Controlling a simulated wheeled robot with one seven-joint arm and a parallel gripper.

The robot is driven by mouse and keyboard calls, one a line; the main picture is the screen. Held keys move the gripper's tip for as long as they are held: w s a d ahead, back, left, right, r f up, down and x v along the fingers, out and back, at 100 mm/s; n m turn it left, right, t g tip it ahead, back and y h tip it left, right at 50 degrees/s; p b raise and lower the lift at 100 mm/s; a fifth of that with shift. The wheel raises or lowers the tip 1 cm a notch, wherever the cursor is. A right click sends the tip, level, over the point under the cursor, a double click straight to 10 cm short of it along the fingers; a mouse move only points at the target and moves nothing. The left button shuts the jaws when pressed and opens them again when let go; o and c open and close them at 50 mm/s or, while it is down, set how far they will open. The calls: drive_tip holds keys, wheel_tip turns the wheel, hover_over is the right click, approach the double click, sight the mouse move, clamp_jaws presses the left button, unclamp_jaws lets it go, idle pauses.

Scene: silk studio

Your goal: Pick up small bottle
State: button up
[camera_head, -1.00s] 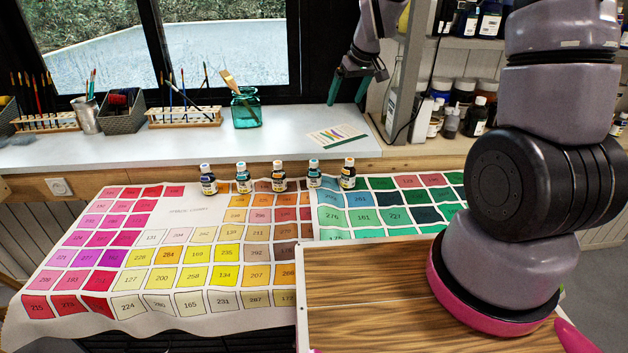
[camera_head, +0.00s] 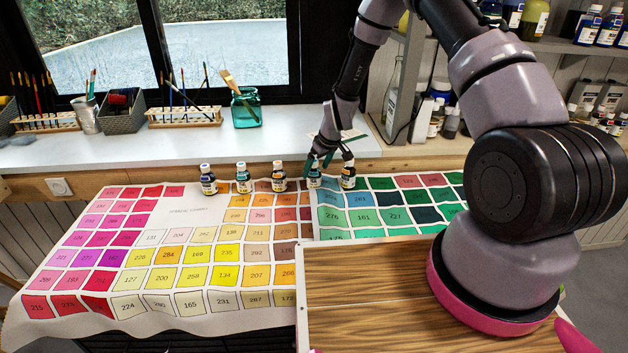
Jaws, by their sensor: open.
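Several small dye bottles stand upright in a row at the back of the colour-chart cloth. From the left they are a white-capped bottle (camera_head: 208,182), a teal-capped bottle (camera_head: 243,180), a bottle with a pale orange label (camera_head: 279,178), a teal-capped bottle (camera_head: 314,178) and a right-end bottle (camera_head: 348,179). One finger is at the teal-capped bottle, the other at the top of the right-end bottle. I cannot tell whether they touch.
The cloth (camera_head: 190,217) covers the table. Behind is a white counter (camera_head: 60,152) with brush racks (camera_head: 184,117), a grey basket (camera_head: 122,114) and a teal glass jar (camera_head: 245,110). Shelves with more bottles are at the right. The cloth in front of the row is clear.

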sight(312, 177)
drive_tip(key=shift+x, duration=3.15)
drive_tip(key=shift+w+r, duration=0.1)
clamp_jaws()
